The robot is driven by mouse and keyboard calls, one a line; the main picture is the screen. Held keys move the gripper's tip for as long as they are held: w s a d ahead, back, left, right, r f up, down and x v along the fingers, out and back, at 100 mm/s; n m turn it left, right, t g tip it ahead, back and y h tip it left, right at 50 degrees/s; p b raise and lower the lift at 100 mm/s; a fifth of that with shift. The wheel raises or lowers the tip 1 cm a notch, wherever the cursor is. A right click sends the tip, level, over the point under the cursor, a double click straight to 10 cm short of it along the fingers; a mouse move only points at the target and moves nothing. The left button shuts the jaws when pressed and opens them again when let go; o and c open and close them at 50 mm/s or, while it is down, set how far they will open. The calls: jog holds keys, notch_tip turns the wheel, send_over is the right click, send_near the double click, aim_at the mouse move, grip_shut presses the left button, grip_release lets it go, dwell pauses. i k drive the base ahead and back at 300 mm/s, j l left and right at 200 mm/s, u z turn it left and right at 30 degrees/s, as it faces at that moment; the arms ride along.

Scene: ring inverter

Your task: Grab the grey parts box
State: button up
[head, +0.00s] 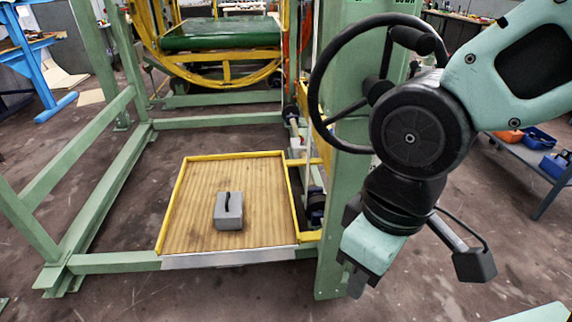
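The grey parts box (228,213) is a small box with a dark handle on top. It stands upright on the wooden platform (190,225), right of the platform's middle and near its front. My gripper (352,283) is at the lower right, pointing down, to the right of the platform and apart from the box. Its fingers are dark and seen at an angle, so I cannot tell how far apart they are. Nothing shows held in it.
The platform has a raised yellow rim and a metal front edge. A green post (340,190) with a black handwheel (322,100) stands between platform and arm. Green frame beams (85,215) run along the left. A shelf with blue bins (540,138) is at right.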

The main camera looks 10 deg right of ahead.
aim_at(228, 210)
jog(key=i+j, duration=0.1)
jog(key=j, duration=0.15)
jog(key=i+j, duration=0.8)
jog(key=j, duration=0.25)
jog(key=i+j, duration=0.35)
jog(key=i+j+z, duration=0.1)
jog(key=i, duration=0.5)
